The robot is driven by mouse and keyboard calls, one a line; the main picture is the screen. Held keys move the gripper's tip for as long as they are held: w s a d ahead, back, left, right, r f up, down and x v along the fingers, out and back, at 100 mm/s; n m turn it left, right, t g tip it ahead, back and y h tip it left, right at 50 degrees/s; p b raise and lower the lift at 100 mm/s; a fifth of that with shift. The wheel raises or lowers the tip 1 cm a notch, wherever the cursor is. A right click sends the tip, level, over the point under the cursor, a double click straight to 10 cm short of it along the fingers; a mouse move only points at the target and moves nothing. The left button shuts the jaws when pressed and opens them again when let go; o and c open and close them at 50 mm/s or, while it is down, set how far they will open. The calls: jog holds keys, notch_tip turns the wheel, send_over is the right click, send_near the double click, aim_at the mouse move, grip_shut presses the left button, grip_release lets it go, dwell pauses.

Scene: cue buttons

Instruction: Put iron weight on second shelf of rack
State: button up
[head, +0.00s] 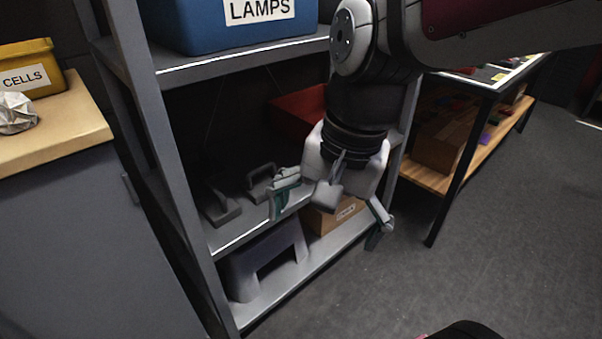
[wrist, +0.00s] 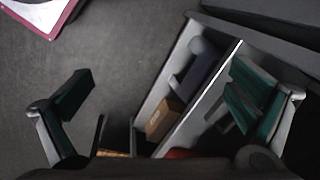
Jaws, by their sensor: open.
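The grey metal rack (head: 185,138) stands in the head view with three shelf levels in sight. On its middle shelf (head: 238,238) sit two dark grey blocky pieces that look like iron weights: one with a clear handle (head: 262,182) and one farther left (head: 222,208). I cannot tell whether both are weights. My gripper (head: 331,208) is open, with nothing seen between its fingers, in front of the rack. Its left finger overlaps the middle shelf's edge in the picture, just right of the handled piece. In the wrist view my gripper (wrist: 158,98) is spread wide; one finger covers part of the rack.
A blue LAMPS bin (head: 240,24) is on the upper shelf, and a red bin (head: 300,112) on the middle one. A grey step stool (head: 268,262) and cardboard box (head: 334,215) fill the bottom shelf. A bench (head: 440,180) stands right; floor between is clear.

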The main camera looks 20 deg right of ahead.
jog(key=s+d+n+g+h, duration=0.1)
jog(key=s+d+n, duration=0.1)
jog(key=s+n, duration=0.6)
jog(key=s+r, duration=0.1)
jog(key=s, duration=0.3)
jog(key=shift+s+n, duration=0.3)
jog(key=shift+s, duration=0.1)
notch_tip(320, 180, up, 33)
jog(key=t+p, duration=0.4)
jog(key=p, duration=2.7)
jog(key=shift+d+f, duration=0.2)
jog(key=shift+d, duration=0.1)
